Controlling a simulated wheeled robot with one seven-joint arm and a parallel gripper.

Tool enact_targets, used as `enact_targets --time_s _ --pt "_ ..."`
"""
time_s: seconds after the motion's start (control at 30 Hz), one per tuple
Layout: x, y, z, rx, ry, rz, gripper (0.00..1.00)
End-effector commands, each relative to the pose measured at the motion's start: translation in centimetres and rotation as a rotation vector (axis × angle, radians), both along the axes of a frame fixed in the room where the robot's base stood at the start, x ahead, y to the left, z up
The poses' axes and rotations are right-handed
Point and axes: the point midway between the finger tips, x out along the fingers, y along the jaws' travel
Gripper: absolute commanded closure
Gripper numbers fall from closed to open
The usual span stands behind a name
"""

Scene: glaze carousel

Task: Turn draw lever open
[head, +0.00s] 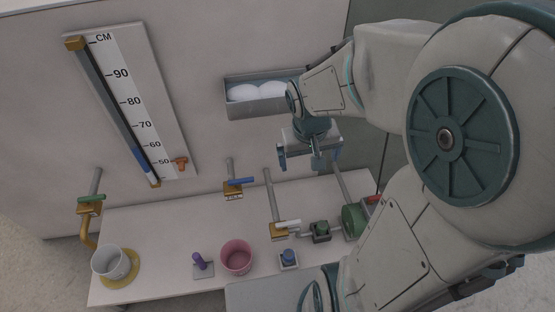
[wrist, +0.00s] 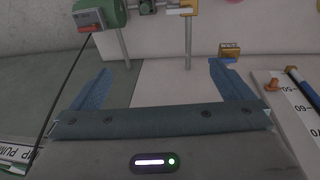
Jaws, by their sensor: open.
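Three levers show in the head view, and I cannot tell which is the draw lever. A blue lever (head: 241,182) lies across a brass valve with a small label. A white lever (head: 288,223) sits on a brass valve to its right. A green lever (head: 91,199) tops the valve with the brass spout at far left. My gripper (head: 299,158) is open and empty, above and apart from all of them. In the wrist view its blue fingers (wrist: 160,82) are spread, with the blue-lever valve (wrist: 229,51) beyond the right finger.
A tall scale (head: 130,100) hangs on the wall. A grey bin (head: 257,108) with white rounded things is beside my gripper. On the table are a white cup (head: 110,263), a pink bowl (head: 236,258), a purple peg (head: 199,261) and a green pump (head: 353,221).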

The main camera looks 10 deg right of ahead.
Motion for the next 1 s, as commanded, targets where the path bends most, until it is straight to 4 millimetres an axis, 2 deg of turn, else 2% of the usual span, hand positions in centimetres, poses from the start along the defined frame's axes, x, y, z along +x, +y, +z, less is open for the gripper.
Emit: enact_targets --time_s 0.03,0.3,0.4,0.5,0.6,0.87,1.0 --pt "0.9 -0.1 -4.7 -0.003 0.026 0.0 0.0" --pt "4.8 0.5 -20.1 0.03 0.098 0.016 0.0" --pt "5.6 1.0 -24.8 0.057 0.117 0.021 0.0" --pt "6.1 1.5 -28.0 0.082 0.129 0.023 0.0" --pt "6.4 1.9 -30.0 0.1 0.135 0.025 0.0" --pt "6.5 2.2 -32.6 0.111 0.14 0.027 0.0" --pt "6.5 2.2 -35.5 0.11 0.142 0.028 0.0"
